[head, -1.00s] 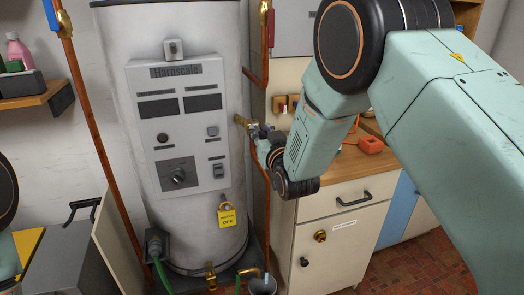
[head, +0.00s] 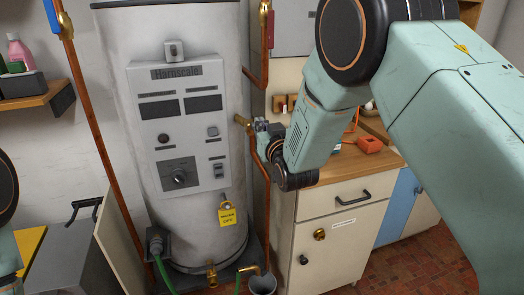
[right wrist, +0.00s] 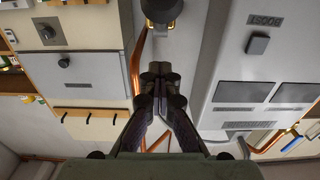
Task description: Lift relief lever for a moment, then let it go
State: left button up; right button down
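The water heater (head: 125,50) stands upright with its grey control panel (head: 147,87) facing me. A brass relief fitting (head: 241,121) sticks out of its right side. The relief lever itself is hard to make out; my right gripper largely covers that spot. My right gripper (head: 260,126) is at the outer end of the fitting; I cannot tell whether it touches the lever. In the right wrist view its fingers (right wrist: 160,70) are together, with nothing clearly seen between them. My left gripper is out of view.
A copper pipe (head: 267,220) runs down beside the tank toward a grey bucket (head: 262,285). A red-handled pipe (head: 270,30) is above the gripper. A cream cabinet (head: 335,255) with a wooden top stands to the right. A yellow tag (head: 227,216) hangs on the tank.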

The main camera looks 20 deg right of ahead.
jog(key=shift+w, duration=0.1)
jog(key=shift+r, duration=0.15)
jog(key=shift+w+r+p, duration=0.15)
jog(key=shift+r+p, duration=0.2)
jog(key=shift+r, duration=0.1)
jog(key=c, duration=2.1)
grip_release()
jog(key=shift+f, duration=0.1)
jog(key=shift+o, duration=0.7)
jog(key=o, duration=1)
jog(key=shift+o, duration=0.2)
